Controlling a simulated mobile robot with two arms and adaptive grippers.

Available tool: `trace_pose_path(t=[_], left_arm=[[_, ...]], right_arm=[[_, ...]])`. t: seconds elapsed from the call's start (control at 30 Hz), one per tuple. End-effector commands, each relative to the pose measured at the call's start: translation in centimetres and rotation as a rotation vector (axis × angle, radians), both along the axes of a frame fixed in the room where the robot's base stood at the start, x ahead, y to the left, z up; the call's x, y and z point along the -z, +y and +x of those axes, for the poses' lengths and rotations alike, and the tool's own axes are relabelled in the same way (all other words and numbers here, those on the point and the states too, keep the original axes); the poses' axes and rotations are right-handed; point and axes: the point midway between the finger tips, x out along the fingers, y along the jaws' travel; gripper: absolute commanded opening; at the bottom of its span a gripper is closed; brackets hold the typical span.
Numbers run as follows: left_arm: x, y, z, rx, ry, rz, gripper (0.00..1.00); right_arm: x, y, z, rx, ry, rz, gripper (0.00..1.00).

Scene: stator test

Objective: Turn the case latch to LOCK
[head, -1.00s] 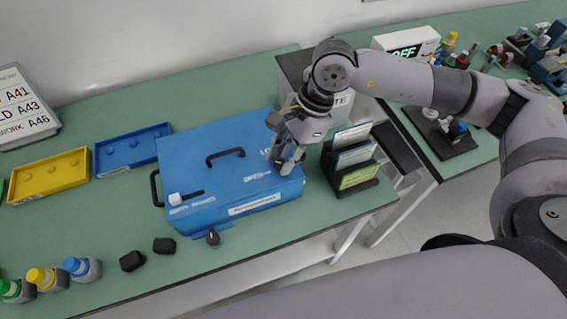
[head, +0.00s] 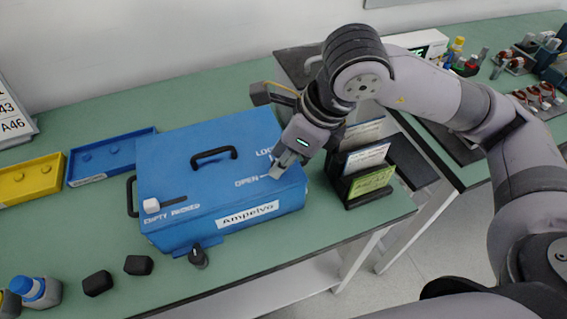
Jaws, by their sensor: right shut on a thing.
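The blue case (head: 205,165) stands shut on the green bench, with a black handle on its lid and an "Ampelvo" label on its front. The words OPEN and LOCK are printed near the lid's right end. My right gripper (head: 280,171) reaches down from the upper right to the lid beside OPEN. Its fingers are shut on the case latch, which they mostly hide. I cannot make out which way the latch points. My left gripper is not in view.
A white slider knob (head: 151,205) sits at the lid's left by EMPTY and PACKED. A black card rack (head: 345,188) stands close to the case's right. A blue tray (head: 108,158) and a yellow tray (head: 32,180) lie left. Small black blocks (head: 138,265) lie in front.

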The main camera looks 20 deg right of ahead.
Motion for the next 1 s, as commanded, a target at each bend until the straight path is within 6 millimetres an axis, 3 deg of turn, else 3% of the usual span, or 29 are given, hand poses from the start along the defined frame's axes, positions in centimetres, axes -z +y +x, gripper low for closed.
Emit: trace_pose_path(t=[0.7,0.73,1.0], left_arm=[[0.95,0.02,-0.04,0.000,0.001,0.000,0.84],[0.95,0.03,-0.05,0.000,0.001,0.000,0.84],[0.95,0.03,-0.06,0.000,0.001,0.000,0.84]], right_arm=[[-0.02,0.04,-0.03,0.080,0.001,0.000,0.00],[-0.02,0.04,-0.02,0.080,0.001,0.000,0.25],[0.00,0.04,-0.03,0.079,0.002,0.000,0.43]])
